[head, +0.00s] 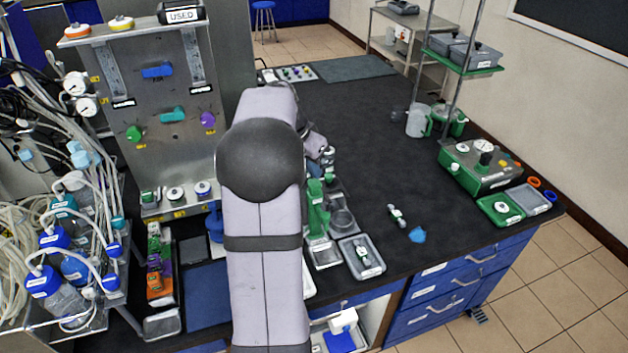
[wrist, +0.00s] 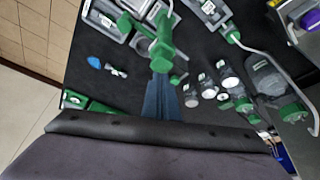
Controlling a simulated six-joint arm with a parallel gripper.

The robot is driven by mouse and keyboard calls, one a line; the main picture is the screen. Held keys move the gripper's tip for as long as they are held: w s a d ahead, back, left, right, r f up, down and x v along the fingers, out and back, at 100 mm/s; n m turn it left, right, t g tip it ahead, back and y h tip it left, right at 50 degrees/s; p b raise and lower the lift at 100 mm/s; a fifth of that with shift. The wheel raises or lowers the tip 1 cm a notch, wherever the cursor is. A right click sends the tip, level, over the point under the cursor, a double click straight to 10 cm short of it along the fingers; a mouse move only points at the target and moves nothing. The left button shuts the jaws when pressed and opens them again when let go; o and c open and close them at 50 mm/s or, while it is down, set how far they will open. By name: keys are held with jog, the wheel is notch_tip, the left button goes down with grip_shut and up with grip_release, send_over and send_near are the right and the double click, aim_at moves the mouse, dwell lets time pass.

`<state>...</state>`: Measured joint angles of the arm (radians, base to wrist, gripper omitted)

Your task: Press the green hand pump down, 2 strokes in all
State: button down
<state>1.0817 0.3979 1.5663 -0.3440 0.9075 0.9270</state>
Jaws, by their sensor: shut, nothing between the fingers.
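The green hand pump (head: 317,208) stands on the dark bench just right of my arm in the head view. Its green body and handle (wrist: 161,48) show at the top middle of the wrist view. My gripper (wrist: 162,76) is shut and empty, its fingers pointing at the pump's green parts. The fingertips appear close to the green end of the pump; I cannot tell whether they touch. In the head view my arm hides most of the gripper and part of the pump's surroundings.
A grey tray (head: 375,270) with a small green-and-white part sits in front of the pump. A loose valve-like part (head: 396,216) and a blue piece (head: 417,235) lie to its right. Several bottles and jars (wrist: 228,75) stand close by. The bench's middle right is clear.

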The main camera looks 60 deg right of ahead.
jog(key=shift+r+p, duration=1.95)
jog(key=shift+r, duration=0.9)
jog(key=a+f+n+y, duration=0.4)
jog(key=a+f+n, duration=0.75)
jog(key=a, duration=0.65)
jog(key=w+a+n, duration=0.1)
jog(key=a+n, duration=0.2)
jog(key=a, duration=0.7)
jog(key=w+a+n, duration=0.1)
jog(key=a+n, duration=0.2)
jog(key=a, duration=0.7)
jog(key=w+a+n+t, duration=0.1)
jog(key=a+n, duration=0.2)
jog(key=a, duration=0.7)
jog(key=shift+w+a, duration=0.15)
jog(key=shift+w, duration=0.25)
